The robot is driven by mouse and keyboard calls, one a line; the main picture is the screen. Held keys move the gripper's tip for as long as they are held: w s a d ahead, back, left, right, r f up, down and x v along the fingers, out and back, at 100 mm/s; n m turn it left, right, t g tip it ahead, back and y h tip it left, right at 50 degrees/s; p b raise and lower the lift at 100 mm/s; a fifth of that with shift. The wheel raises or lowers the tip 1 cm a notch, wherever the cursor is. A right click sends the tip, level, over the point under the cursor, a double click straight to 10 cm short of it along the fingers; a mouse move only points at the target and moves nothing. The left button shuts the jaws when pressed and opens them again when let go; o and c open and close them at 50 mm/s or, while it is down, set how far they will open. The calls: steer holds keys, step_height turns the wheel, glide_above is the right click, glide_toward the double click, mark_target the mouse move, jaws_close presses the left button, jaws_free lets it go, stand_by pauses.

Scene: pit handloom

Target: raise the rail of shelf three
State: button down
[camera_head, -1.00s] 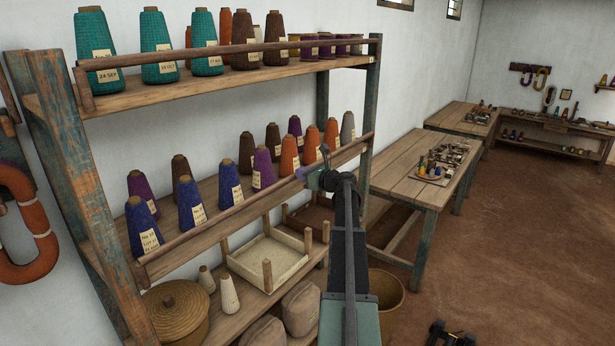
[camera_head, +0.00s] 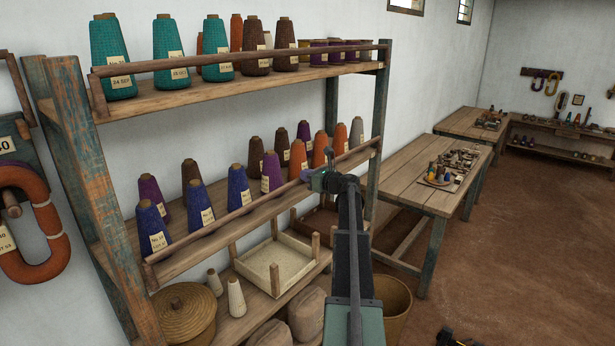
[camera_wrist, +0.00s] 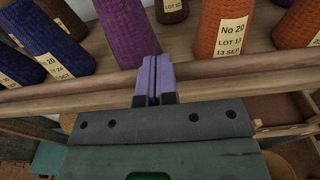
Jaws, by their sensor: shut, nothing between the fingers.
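The rack's middle shelf has a wooden rail (camera_head: 225,220) along its front, in front of the yarn cones; which shelf counts as three is not marked. This rail also crosses the wrist view (camera_wrist: 60,100). The upper shelf has its own rail (camera_head: 240,57). My gripper (camera_head: 307,175) is at the right half of the middle rail. In the wrist view its purple fingers (camera_wrist: 154,75) are shut together and empty, overlapping the rail, pointing toward a purple cone (camera_wrist: 124,30). I cannot tell whether they touch the rail.
Orange cones (camera_head: 320,150) and blue cones (camera_head: 196,205) stand close behind the rail. Below are a tray (camera_head: 262,262), a lidded basket (camera_head: 185,312) and sacks (camera_head: 307,315). A worktable (camera_head: 415,190) stands to the right. Open floor lies at the right.

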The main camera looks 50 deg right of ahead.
steer(key=s, duration=1)
steer(key=shift+s+d+r+p, duration=0.35)
steer(key=shift+s+d+p, duration=0.05)
steer(key=s+a+f+n+g+y+b, duration=0.1)
steer(key=s+a+f+n+g+b, duration=0.1)
steer(key=a+f+n+g, duration=0.55)
steer(key=s+a+f+n+g+y+b, duration=0.1)
steer(key=a+f+n+g+y+b, duration=0.15)
steer(key=a+f+n, duration=0.95)
steer(key=s+a+f+n+g+h+b, duration=0.1)
steer(key=a+n, duration=0.4)
steer(key=a, duration=0.8)
steer(key=s+a+f+n+g+h+b, duration=0.2)
steer(key=s+a+f+n+g+b, duration=0.1)
steer(key=a, duration=1)
steer(key=s+a+f+n+g+h+b, duration=0.1)
steer(key=s+a+f+n+g+b, duration=0.2)
steer(key=a, duration=1)
step_height(320, 180, down, 4)
steer(key=n+b, duration=0.3)
steer(key=n, duration=0.1)
steer(key=shift+s+a+n+h, duration=0.15)
steer(key=shift+s+n+h, duration=0.1)
steer(key=shift+n+h, duration=0.1)
